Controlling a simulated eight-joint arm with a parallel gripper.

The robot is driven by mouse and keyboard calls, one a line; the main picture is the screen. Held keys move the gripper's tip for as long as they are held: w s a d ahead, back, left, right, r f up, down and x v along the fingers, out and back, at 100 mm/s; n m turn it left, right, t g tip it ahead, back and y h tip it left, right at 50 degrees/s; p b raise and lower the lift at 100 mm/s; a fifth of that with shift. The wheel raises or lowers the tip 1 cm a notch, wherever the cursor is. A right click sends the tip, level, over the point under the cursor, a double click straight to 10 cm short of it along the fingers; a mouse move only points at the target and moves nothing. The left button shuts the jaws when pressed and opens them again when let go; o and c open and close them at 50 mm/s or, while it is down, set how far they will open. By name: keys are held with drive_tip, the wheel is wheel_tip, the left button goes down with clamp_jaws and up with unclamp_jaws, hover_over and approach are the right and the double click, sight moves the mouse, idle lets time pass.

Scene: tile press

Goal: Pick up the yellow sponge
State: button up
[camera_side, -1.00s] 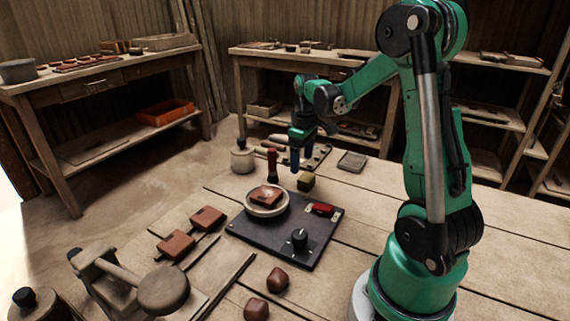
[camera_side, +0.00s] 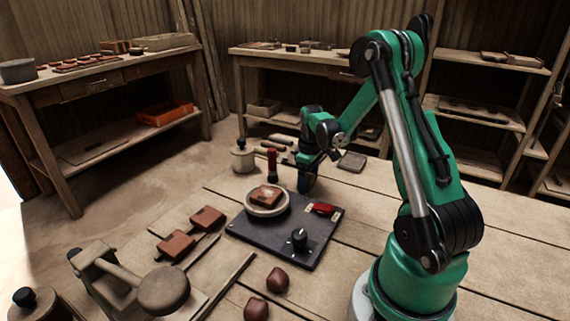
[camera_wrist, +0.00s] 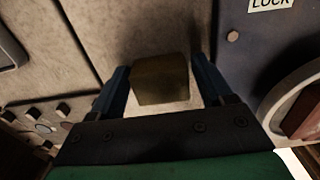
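The sponge, a dull yellow-brown block (camera_wrist: 160,80), sits between the two blue fingers of my gripper (camera_wrist: 160,74) in the wrist view. Narrow gaps show on both sides, so the fingers look open around it without gripping. There the fingers hide most or all of the sponge.
A dark panel (camera_side: 262,240) lies close in front, with a round pale dish (camera_side: 284,205), a red switch (camera_side: 321,208) and a black knob (camera_side: 299,238). A red-and-black upright handle (camera_side: 272,166) stands left of my gripper. A grey tray (camera_side: 352,161) lies behind right.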

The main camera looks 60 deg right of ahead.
sight(309, 177)
drive_tip(key=c, duration=0.8)
drive_tip(key=shift+r, duration=0.1)
wheel_tip(309, 177, up, 20)
drive_tip(key=shift+f, duration=0.1)
